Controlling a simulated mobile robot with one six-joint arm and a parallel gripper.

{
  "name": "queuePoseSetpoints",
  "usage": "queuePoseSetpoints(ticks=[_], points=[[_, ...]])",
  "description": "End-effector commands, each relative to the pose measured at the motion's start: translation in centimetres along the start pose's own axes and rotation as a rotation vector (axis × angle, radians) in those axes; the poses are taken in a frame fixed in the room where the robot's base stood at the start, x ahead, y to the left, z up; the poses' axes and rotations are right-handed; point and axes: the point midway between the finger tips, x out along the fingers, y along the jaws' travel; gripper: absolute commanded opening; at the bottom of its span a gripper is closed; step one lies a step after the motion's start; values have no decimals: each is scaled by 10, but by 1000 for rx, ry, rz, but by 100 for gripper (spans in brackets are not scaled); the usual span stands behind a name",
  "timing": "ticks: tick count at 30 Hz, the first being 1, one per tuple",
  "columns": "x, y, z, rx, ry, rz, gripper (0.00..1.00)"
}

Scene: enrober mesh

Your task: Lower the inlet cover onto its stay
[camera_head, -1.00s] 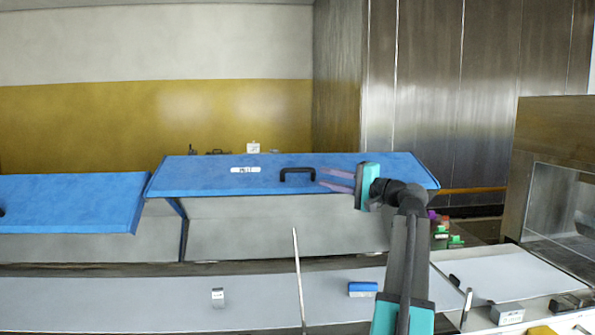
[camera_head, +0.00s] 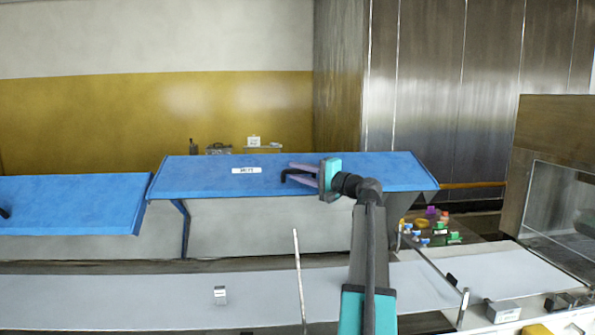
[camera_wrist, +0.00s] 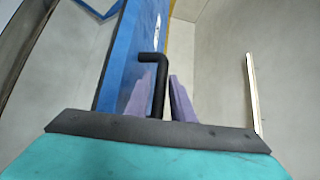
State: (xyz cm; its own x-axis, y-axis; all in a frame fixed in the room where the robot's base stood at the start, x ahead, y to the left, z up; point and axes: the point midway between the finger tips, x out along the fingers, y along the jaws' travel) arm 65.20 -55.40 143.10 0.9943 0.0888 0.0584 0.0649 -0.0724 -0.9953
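The blue inlet cover (camera_head: 225,180) is a long panel with a white label, its writing too small to read for sure. Its black bar handle (camera_head: 288,176) is partly hidden by my gripper. My gripper (camera_head: 292,173) is at the handle, with its purple fingers still apart. In the wrist view the black handle (camera_wrist: 158,88) stands between the two fingers of my gripper (camera_wrist: 160,95), and I cannot tell whether they touch it. A dark blue strut (camera_head: 185,232) runs down under the cover's left end; whether it is the stay is not clear.
A second blue cover (camera_head: 70,205) lies to the left. A pale belt (camera_head: 120,300) runs in front, with a thin upright rod (camera_head: 299,270) and a small metal block (camera_head: 220,295). Colourful small items (camera_head: 440,230) stand at the right, near a metal-framed housing (camera_head: 550,190).

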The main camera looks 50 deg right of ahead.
Motion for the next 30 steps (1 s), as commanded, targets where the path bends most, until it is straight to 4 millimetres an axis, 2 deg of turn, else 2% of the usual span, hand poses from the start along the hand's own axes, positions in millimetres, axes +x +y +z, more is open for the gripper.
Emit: queuePoseSetpoints(ticks=[9,13,23,30], points=[[1,0,0,0,0,0,20],[1,0,0,0,1,0,0],[0,3,4,-2,-3,-3,0],[-1,15,26,-21,-22,-25,0]])
